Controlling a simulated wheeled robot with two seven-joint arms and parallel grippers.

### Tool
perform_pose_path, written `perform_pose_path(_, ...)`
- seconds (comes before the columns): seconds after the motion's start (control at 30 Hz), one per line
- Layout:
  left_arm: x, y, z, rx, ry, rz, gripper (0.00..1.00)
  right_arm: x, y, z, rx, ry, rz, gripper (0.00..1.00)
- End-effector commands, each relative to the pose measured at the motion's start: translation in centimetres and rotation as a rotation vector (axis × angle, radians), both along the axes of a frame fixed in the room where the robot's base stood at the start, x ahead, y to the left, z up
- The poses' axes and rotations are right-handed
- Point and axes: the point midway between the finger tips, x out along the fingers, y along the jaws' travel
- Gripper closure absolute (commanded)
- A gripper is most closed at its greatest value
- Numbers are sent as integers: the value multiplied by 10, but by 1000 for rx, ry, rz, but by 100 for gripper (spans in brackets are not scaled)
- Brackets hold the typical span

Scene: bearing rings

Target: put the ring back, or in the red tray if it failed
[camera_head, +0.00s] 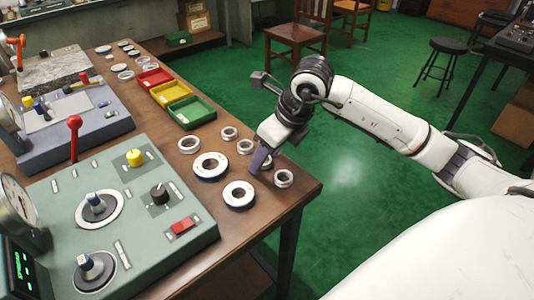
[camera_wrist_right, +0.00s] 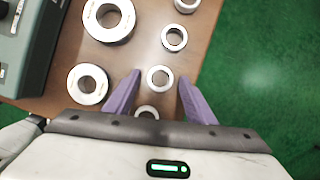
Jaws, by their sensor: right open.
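My right gripper (camera_head: 262,160) is open, low over the row of small rings at the table's right edge. In the right wrist view its purple fingers (camera_wrist_right: 159,77) stand on either side of a small ring (camera_wrist_right: 158,78), with nothing gripped. Other small rings lie along the row, one (camera_wrist_right: 174,39) beyond it, one (camera_head: 283,178) nearest the table corner, and one (camera_head: 229,133) farther back. Two larger rings (camera_head: 210,166) (camera_head: 239,194) and another ring (camera_head: 188,145) lie left of the row. The red tray (camera_head: 154,79) looks empty. My left gripper is not in view.
A yellow tray (camera_head: 171,94) and a green tray (camera_head: 192,112) follow the red one. More rings (camera_head: 122,75) lie farther back. Open floor lies right.

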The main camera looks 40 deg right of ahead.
Motion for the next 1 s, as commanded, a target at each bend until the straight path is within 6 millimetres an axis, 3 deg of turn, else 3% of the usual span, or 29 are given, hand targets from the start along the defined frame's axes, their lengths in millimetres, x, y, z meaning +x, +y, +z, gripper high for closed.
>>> perform_pose_path(0.17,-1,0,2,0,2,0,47,-5,-3,18,-1,-2,-1,50)
perform_pose_path(0.6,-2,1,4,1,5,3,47,-37,-11,99,-2,-5,0,50)
perform_pose_path(0.8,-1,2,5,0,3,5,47,-44,-12,113,0,-1,0,50)
perform_pose_path(1.0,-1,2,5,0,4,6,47,-44,-12,113,0,0,0,50)
